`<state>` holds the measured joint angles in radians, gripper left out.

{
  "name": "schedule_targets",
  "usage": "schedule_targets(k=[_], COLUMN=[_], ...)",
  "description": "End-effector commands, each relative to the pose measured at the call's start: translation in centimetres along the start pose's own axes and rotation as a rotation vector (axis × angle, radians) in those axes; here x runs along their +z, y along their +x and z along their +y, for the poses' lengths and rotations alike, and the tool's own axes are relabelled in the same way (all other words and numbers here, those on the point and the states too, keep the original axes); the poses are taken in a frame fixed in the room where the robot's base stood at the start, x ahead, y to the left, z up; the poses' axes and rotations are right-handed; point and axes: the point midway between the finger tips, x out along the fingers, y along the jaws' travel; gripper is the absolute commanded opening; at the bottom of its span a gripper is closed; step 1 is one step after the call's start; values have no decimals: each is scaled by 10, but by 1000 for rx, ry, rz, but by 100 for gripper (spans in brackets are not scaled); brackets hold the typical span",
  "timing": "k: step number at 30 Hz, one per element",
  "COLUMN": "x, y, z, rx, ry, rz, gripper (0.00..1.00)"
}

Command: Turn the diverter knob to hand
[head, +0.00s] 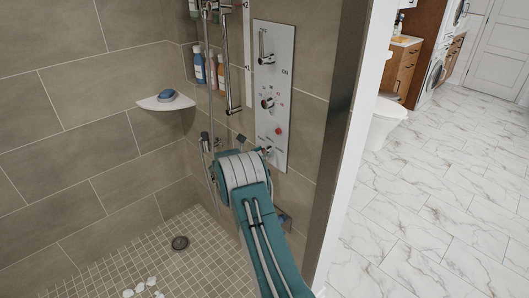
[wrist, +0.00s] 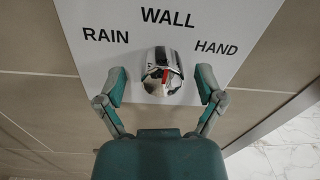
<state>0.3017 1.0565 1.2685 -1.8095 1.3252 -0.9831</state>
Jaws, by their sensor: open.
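The diverter knob (wrist: 161,75) is a chrome knob with a red pointer mark in the wrist view. It sits on a white panel (wrist: 215,20) lettered RAIN at left, WALL at top and HAND at right. The red mark points up and slightly right, near WALL. My gripper (wrist: 161,80) is open, with one teal finger on each side of the knob and gaps between. In the head view my teal arm reaches to the lower end of the white panel (head: 273,60), and the gripper and knob are mostly hidden behind it.
Above on the panel are a chrome lever (head: 265,47) and another knob (head: 267,103). A shower rail with a hand shower (head: 205,142) stands left of it. A corner shelf (head: 166,103) holds a blue item. A wall edge (head: 345,130) bounds the right side.

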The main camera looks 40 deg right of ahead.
Motion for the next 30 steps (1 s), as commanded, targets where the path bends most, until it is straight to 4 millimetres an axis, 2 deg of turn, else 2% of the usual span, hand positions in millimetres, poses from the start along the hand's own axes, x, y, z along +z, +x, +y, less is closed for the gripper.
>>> schedule_targets(k=[6, 7, 8, 9, 11, 12, 13, 23, 30], x=[0, 0, 0, 0, 0, 0, 0, 0, 1], y=[1, 1, 1, 1, 1, 1, 1, 0, 0], z=[0, 0, 0, 0, 0, 0, 0, 1, 2], rx=[0, 0, 0, 0, 0, 0, 1, 3, 5], ry=[0, 0, 0, 0, 0, 0, 0, 20, 125], rz=[0, 0, 0, 0, 0, 0, 0, 0, 4], gripper=[87, 83, 69, 52, 25, 7, 4, 5, 5])
